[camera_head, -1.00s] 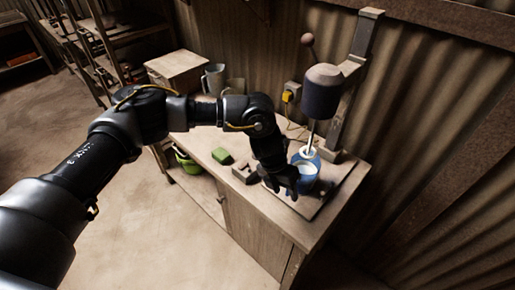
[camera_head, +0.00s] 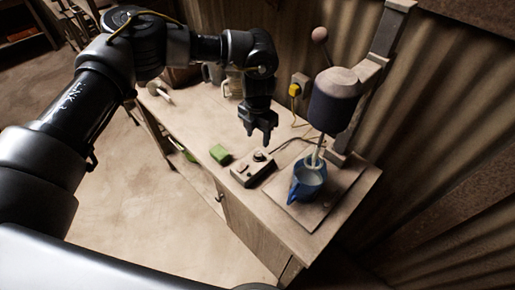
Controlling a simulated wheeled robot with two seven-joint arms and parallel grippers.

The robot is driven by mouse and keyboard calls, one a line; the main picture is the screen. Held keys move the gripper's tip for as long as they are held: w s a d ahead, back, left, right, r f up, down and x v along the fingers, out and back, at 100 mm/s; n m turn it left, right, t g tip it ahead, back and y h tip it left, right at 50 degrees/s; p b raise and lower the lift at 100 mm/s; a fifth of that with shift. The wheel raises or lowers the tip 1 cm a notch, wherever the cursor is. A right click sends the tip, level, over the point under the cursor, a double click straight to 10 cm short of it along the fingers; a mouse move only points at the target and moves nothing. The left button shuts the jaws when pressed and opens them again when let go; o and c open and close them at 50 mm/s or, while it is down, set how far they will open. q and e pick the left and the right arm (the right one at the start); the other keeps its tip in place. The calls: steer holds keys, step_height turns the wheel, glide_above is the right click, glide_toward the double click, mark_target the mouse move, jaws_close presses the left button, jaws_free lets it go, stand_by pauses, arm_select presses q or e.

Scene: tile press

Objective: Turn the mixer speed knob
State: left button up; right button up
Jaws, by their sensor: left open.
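The speed knob (camera_head: 259,156) is a small dark dial on top of a grey control box (camera_head: 250,171) on the bench. The mixer (camera_head: 335,98) is a dark motor head on a pale stand at the right, with its shaft reaching down into a blue jug (camera_head: 307,182). My left gripper (camera_head: 257,138) points down just above and behind the knob. Its fingers look apart and empty; I cannot tell whether they touch the knob. My right gripper is not in view.
A green sponge (camera_head: 221,154) lies left of the control box. A yellow plug (camera_head: 294,90) sits in the wall socket. The wooden bench (camera_head: 190,118) has bare room left of the sponge. Cups at the back are partly hidden behind my left arm.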

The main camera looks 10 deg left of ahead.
mark_target(258, 153)
arm_select(q)
steer(key=f, duration=0.2)
steer(key=f+p, duration=0.1)
steer(key=shift+w+d+f, duration=0.1)
steer(key=shift+w+f, duration=0.3)
step_height(258, 153, down, 4)
steer(key=shift+w+p, duration=0.1)
steer(key=shift+p, duration=0.65)
steer(key=shift+f, duration=0.75)
steer(key=c, duration=1)
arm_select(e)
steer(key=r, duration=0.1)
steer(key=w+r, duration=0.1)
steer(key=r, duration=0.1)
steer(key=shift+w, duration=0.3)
